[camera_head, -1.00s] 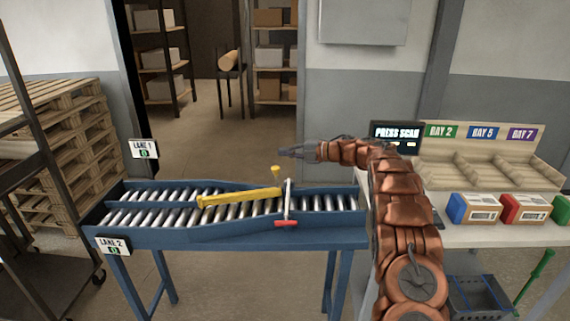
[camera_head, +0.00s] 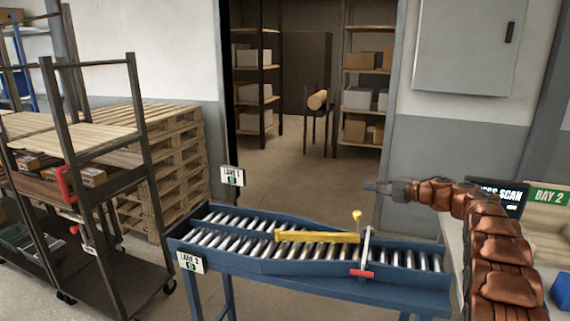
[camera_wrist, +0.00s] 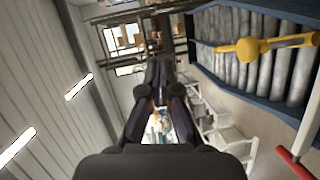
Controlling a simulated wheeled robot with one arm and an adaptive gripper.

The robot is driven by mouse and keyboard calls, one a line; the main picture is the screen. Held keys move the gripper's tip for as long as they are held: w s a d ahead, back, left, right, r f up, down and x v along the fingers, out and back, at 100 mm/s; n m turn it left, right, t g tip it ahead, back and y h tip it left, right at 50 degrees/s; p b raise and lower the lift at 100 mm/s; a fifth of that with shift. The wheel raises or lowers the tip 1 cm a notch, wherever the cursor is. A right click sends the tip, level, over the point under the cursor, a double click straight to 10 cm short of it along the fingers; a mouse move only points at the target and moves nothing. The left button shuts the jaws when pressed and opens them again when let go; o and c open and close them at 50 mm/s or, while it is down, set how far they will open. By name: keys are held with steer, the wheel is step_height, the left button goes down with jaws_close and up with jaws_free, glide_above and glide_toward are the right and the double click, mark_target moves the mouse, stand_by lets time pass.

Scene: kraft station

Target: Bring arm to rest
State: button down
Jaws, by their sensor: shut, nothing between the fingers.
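My gripper (camera_head: 378,187) is at the end of my copper-coloured arm, in the air above and behind the right part of the roller conveyor (camera_head: 300,277). It points left in the head view, and its fingers are together with nothing between them. In the wrist view the dark gripper fingers (camera_wrist: 160,85) sit close together in the middle. The yellow diverter bar (camera_head: 317,236) lies across the conveyor below and apart from my gripper. Its yellow knob (camera_wrist: 247,48) shows at the upper right of the wrist view.
A dark trolley (camera_head: 108,205) and stacked pallets (camera_head: 165,165) stand at the left. A doorway with shelves lies behind the conveyor. A wall cabinet (camera_head: 465,45) hangs at the upper right.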

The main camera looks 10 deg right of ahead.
steer(key=w+d+r+m+t+h, duration=0.1)
steer(key=d+r+m+t+h, duration=0.15)
steer(key=r+m+h, duration=0.55)
steer(key=w+d+r+m+t+h, duration=0.1)
steer(key=r+m+t+h, duration=0.4)
steer(key=r, duration=0.5)
steer(key=s+a+f+m+g+h, duration=0.1)
steer(key=s+a+f+m+g, duration=0.3)
steer(key=s, duration=0.6)
steer(key=s+a+f+m+g+h, duration=0.1)
steer(key=s+f+m+g, duration=0.4)
steer(key=s, duration=0.6)
steer(key=s+a+f+m+g+h, duration=0.1)
steer(key=s+a+f+m+g, duration=0.2)
steer(key=s+f, duration=0.5)
steer(key=s+a+f+g+y, duration=0.1)
steer(key=s+a+f+g, duration=0.2)
steer(key=s, duration=0.8)
steer(key=s+a+f+g+y, duration=0.2)
steer(key=s+a+f, duration=0.1)
steer(key=s+a, duration=0.5)
steer(key=s+a+f+m+g+y, duration=0.1)
steer(key=s+a+f+g, duration=0.2)
steer(key=s, duration=1.2)
steer(key=shift+a+f+g+y, duration=0.25)
steer(key=shift+a+g+y, duration=0.1)
steer(key=shift+a, duration=0.8)
